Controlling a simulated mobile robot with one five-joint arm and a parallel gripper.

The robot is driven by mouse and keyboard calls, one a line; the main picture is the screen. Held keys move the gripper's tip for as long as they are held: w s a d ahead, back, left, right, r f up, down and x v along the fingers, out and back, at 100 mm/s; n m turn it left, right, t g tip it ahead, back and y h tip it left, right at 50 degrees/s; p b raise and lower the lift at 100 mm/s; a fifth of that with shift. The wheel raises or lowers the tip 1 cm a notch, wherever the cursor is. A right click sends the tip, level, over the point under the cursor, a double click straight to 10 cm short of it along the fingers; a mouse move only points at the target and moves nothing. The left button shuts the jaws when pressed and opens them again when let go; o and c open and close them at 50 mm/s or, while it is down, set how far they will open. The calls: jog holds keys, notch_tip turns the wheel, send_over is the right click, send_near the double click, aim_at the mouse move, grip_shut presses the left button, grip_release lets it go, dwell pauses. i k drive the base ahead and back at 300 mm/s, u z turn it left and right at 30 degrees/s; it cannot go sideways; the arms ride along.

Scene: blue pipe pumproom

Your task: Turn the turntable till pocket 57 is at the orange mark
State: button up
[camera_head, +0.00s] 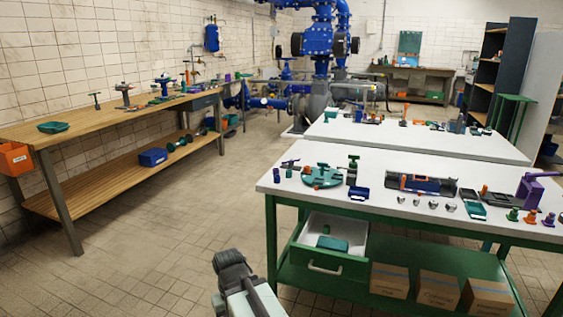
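A round teal turntable (322,178) lies near the left end of the white table top. Small parts stand on or close against it. Pocket numbers and an orange mark are too small to make out from here. My gripper (231,263) seems to be the dark end of my arm at the bottom centre. It is over the floor, in front and to the left of the table, well apart from the turntable. Its fingers cannot be told apart, and nothing is seen held in it.
The white table (390,170) has an open drawer (325,262) on its near side and cardboard boxes (438,289) on its lower shelf. Several tools crowd the top right of the turntable. A wooden bench (75,124) runs along the left wall. The tiled floor between is clear.

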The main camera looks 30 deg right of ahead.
aim_at(323, 175)
jog(key=u, duration=2.05)
jog(key=k, duration=0.85)
jog(key=z, duration=1.2)
jog(key=i, duration=1)
jog(key=z, duration=0.05)
